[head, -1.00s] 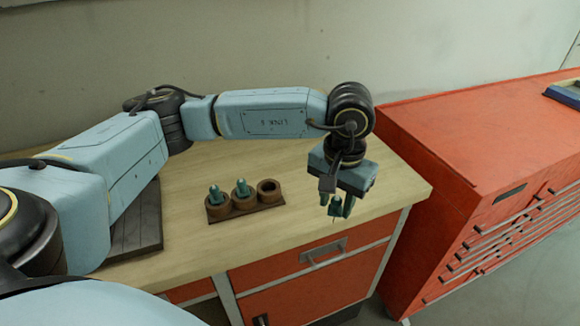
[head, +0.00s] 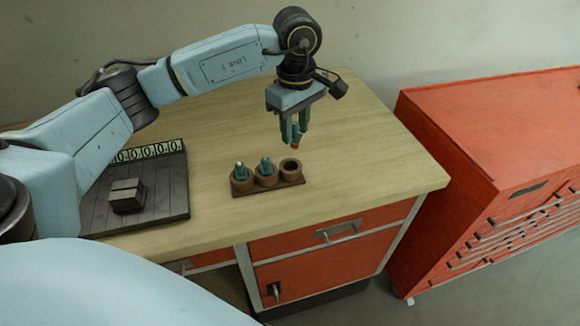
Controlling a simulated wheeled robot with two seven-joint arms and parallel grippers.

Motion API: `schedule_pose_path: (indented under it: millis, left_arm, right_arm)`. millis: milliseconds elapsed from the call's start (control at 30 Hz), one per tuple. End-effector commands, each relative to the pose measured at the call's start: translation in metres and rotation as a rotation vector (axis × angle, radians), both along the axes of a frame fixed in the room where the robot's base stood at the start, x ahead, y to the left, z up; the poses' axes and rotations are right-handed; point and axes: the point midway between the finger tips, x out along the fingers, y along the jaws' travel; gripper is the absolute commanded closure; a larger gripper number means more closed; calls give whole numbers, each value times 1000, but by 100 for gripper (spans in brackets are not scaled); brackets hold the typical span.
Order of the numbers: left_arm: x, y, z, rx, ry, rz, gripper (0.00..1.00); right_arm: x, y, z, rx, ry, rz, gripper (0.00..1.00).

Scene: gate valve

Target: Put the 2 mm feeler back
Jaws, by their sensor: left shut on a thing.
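A small rack (head: 268,187) with three round brown cups in a row stands on the wooden bench. The left cup and the middle cup each hold a teal-handled feeler, the left one (head: 240,171) and the middle one (head: 265,166). The right cup (head: 291,167) is empty. My left gripper (head: 295,137) points down above and just behind the right cup. It is shut on a small teal-handled feeler (head: 296,130), whose lower tip looks orange-brown. The feeler is apart from the rack. No size marks can be read. My right gripper is out of view.
A dark slatted board (head: 160,200) with a row of number plates (head: 148,152) lies on the bench at the left, with a dark block (head: 127,195) on it. The bench (head: 370,150) is clear right of the rack. A red tool cabinet (head: 490,130) stands at the right.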

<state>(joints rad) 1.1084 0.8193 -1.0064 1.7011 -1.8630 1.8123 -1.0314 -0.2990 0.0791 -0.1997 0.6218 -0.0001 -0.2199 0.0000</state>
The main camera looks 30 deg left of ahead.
Motion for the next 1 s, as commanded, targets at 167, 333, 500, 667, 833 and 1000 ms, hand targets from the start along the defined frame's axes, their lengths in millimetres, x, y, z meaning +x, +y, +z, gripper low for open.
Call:
schedule_pose_path:
  millis: [167, 333, 500, 667, 833, 1000]
  left_arm:
    - [4, 11, 6, -3, 5, 185, 88]
    - [3, 13, -20, -1, 10, 216, 88]
    - [4, 12, -47, -2, 7, 213, 88]
    - [4, 12, -59, -3, 5, 211, 88]
    - [3, 12, -82, -2, 8, 211, 88]
    - [4, 12, -92, -2, 4, 211, 88]
  right_arm:
    - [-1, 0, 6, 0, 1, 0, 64]
    - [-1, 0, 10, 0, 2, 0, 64]
    - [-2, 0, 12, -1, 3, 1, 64]
    - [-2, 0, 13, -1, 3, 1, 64]
    - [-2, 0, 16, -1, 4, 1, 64]
    - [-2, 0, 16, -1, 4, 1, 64]
